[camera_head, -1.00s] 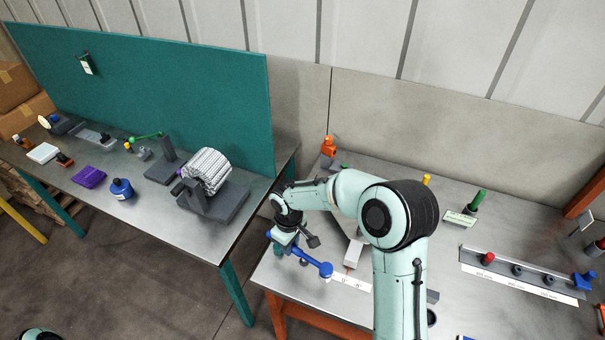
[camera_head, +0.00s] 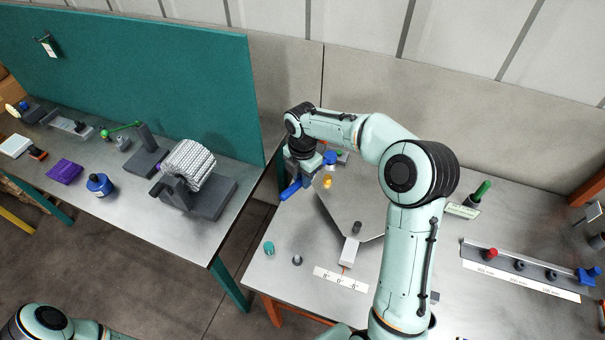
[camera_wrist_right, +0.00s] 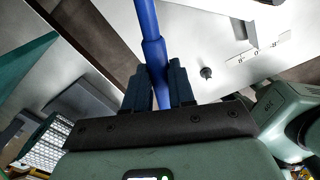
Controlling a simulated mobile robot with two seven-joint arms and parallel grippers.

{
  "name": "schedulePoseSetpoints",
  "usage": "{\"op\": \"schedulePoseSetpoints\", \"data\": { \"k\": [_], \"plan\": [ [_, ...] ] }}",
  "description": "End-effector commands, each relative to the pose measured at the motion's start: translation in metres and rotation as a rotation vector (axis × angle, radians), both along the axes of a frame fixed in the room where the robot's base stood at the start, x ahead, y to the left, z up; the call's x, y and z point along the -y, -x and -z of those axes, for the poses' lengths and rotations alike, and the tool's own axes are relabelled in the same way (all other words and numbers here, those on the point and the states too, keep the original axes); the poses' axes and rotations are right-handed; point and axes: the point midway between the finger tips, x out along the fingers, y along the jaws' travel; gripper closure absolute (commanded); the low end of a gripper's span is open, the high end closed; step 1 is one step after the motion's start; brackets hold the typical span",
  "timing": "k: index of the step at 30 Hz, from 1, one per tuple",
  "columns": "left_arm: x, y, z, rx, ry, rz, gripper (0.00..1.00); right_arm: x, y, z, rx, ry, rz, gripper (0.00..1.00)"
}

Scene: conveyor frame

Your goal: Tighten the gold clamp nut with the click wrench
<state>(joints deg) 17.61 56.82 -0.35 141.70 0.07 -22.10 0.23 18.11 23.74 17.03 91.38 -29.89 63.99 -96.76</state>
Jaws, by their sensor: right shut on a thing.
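My right gripper (camera_head: 302,172) is shut on a blue click wrench (camera_head: 291,190), above the left part of the right-hand table. In the right wrist view, the fingers (camera_wrist_right: 160,85) close around the wrench's blue shaft (camera_wrist_right: 150,30). One end of the wrench points to the front left in the head view; a round blue part shows on the other side of the gripper. A small gold piece, perhaps the clamp nut (camera_head: 327,182), stands just right of the gripper, apart from it. Its lower part is hard to make out. My left gripper is out of view.
A grey angled plate (camera_head: 345,208) with a white block (camera_head: 349,252) and a marked white scale (camera_head: 341,279) lies on the table. A teal cap (camera_head: 269,248) and a dark knob (camera_head: 297,260) stand near its front left. A rail (camera_head: 520,268) is at right.

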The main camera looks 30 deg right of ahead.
Motion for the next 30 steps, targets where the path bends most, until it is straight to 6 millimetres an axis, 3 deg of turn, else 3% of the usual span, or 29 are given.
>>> {"op": "schedulePoseSetpoints", "data": {
  "k": [8,20,30],
  "plan": [
    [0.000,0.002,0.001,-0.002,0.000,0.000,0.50,-0.001,0.000,0.004,0.001,0.001,0.000,1.00],
    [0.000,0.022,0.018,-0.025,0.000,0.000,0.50,-0.001,0.001,0.049,-0.002,0.001,0.000,1.00],
    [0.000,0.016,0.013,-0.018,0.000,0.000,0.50,-0.001,-0.002,0.043,0.003,0.001,0.001,1.00]
  ]
}}
